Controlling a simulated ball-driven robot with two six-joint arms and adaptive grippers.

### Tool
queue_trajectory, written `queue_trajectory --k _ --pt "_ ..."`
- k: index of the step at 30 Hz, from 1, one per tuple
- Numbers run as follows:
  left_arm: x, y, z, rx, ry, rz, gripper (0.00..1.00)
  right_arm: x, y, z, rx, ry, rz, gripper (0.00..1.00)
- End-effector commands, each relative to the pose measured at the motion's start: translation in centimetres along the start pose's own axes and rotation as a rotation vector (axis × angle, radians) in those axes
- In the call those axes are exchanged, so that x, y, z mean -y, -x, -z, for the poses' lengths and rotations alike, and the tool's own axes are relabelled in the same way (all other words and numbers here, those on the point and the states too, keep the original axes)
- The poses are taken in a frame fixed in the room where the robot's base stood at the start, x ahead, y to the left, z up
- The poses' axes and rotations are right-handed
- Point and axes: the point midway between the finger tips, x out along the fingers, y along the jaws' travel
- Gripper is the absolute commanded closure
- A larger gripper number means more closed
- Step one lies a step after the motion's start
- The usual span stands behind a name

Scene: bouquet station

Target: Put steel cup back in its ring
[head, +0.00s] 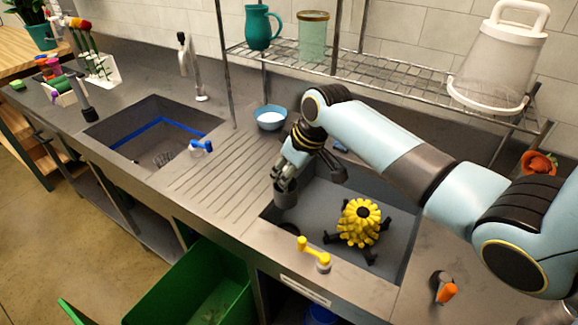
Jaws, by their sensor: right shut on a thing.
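My right gripper (284,180) reaches down over the left end of the right sink and is shut on a small grey steel cup (286,197). The cup hangs below the fingers, roughly upright, near the sink's front left corner. The fingers hide its upper part. A dark rounded shape (290,228) lies just below the cup by the sink's front edge; I cannot tell whether it is the ring. I cannot tell whether the cup touches anything below it. My left gripper is out of view.
A yellow spiky object (360,222) on black legs fills much of the right sink (400,235). A yellow tap handle (313,254) stands on the front edge. A blue bowl (271,118) sits behind the ribbed drainboard (205,180), which is clear.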

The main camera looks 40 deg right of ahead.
Motion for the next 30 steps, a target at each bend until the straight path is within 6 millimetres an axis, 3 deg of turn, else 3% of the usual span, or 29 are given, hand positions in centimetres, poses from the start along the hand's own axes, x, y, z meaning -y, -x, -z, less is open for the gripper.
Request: queue_trajectory --k 6,15,30 --pt "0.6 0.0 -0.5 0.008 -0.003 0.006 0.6 -0.1 -1.8 -0.8 0.002 -0.001 0.0 1.0" --pt "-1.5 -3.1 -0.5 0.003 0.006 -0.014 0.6 -0.2 -4.6 -1.9 0.0 0.0 -0.001 1.0" --pt "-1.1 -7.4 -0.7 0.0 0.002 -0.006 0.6 -0.4 -8.4 -3.6 0.0 0.0 -0.001 1.0"
